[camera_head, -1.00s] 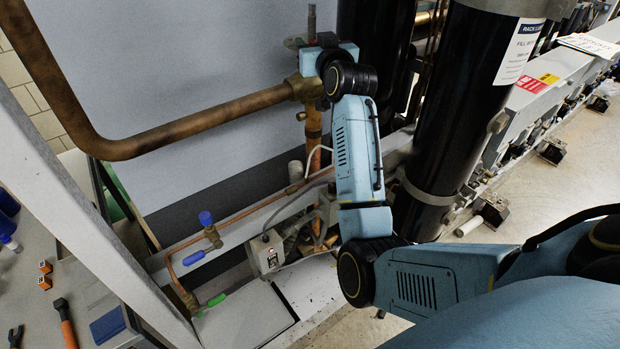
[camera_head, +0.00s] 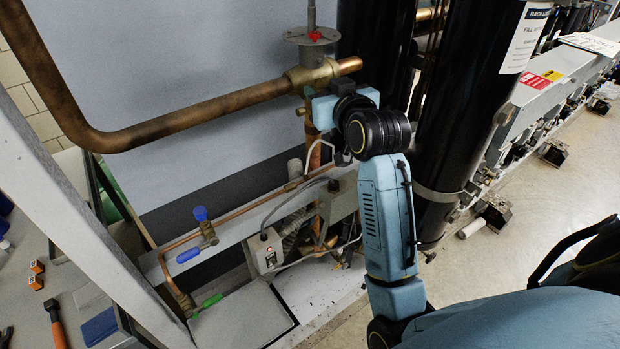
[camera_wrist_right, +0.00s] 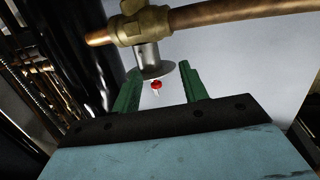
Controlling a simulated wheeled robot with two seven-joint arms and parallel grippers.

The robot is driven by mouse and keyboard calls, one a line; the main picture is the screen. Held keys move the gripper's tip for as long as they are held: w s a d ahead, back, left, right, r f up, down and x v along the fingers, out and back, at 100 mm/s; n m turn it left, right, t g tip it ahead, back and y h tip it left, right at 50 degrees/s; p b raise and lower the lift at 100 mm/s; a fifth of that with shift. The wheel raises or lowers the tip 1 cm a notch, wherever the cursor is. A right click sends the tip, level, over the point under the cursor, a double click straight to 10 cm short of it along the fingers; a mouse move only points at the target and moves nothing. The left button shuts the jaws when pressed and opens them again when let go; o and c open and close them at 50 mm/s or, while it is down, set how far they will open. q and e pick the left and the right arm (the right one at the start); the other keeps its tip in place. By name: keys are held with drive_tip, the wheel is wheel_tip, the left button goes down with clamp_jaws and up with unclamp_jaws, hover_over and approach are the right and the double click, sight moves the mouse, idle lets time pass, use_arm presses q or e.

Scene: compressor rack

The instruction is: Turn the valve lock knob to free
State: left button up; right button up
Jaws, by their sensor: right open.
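The red valve lock knob (camera_head: 315,36) sits on a grey round flange (camera_head: 298,35) above the brass valve body (camera_head: 312,75), below an upright stem. In the right wrist view, the scene appears inverted and the red knob (camera_wrist_right: 156,86) shows in the gap between the green fingers. My right gripper (camera_wrist_right: 159,84) is open and empty, with its fingers apart from the knob. In the head view, its blue body lies just below the valve; its fingertips cannot be made out there. My left gripper is not in view.
A thick copper pipe (camera_head: 190,127) runs left from the valve. Black cylinders (camera_head: 463,110) stand close on the right. Lower down are a blue-handled valve (camera_head: 201,214), a green handle (camera_head: 212,300) and a small grey switch box (camera_head: 266,252). A grey panel stands behind the valve.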

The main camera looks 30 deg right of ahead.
drive_tip(key=a+f+g+y+b, duration=0.1)
drive_tip(key=a+f, duration=0.1)
drive_tip(key=f, duration=0.7)
drive_tip(key=s+a+f+n+g+y, duration=0.1)
drive_tip(key=a+f+g, duration=0.1)
drive_tip(key=f, duration=0.8)
drive_tip(key=shift+s+a+n+g+b, duration=0.2)
drive_tip(key=shift+s+n+g+b, duration=0.1)
drive_tip(key=shift+b, duration=0.1)
drive_tip(key=shift+f, duration=0.15)
